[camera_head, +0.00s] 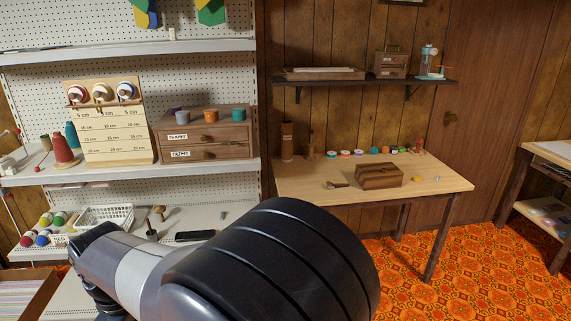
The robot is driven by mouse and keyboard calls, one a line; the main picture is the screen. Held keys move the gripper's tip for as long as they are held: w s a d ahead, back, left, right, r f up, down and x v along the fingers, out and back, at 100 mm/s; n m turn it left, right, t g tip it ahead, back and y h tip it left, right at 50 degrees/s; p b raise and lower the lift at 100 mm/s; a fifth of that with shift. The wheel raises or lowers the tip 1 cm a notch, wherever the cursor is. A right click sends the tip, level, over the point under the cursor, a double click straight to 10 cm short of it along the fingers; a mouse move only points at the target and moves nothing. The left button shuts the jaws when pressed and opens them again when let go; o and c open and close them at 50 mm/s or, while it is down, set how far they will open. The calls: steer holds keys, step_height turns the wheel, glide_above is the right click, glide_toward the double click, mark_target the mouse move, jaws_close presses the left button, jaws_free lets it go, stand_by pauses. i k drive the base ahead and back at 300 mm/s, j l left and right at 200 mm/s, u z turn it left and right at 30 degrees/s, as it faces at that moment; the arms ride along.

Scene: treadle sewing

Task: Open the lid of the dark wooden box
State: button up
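A dark wooden box (380,176) sits on the light wooden table at right of centre. Its lid looks closed, and a small clasp or handle shows on its front. My arm crosses the lower middle of the picture, in front of the shelves and well apart from the box. I cannot make out my gripper's fingers in this view. A second, smaller brown box (391,63) stands on the dark wall shelf above the table.
The table's front right is mostly clear. A white shelf unit (213,175) with drawers stands left. Patterned floor (480,270) is open at right.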

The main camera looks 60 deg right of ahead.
mark_target(380, 167)
steer(key=l+z, duration=0.1)
steer(key=l, duration=0.35)
steer(key=l+z, duration=0.15)
steer(key=l, duration=0.25)
steer(key=l+z, duration=0.1)
steer(key=l, duration=0.35)
steer(key=i+l+z, duration=0.15)
steer(key=l, duration=0.3)
steer(key=l+z, duration=0.1)
steer(key=l, duration=0.3)
steer(key=i+l+z, duration=0.1)
steer(key=l, duration=0.3)
steer(key=i+l+z, duration=0.15)
steer(key=l, duration=0.25)
steer(key=i+l+z, duration=0.1)
steer(key=l, duration=0.3)
steer(key=i+l, duration=0.15)
steer(key=l, duration=0.25)
steer(key=i+l, duration=0.15)
steer(key=l, duration=0.3)
steer(key=i+l, duration=0.1)
steer(key=l, duration=0.3)
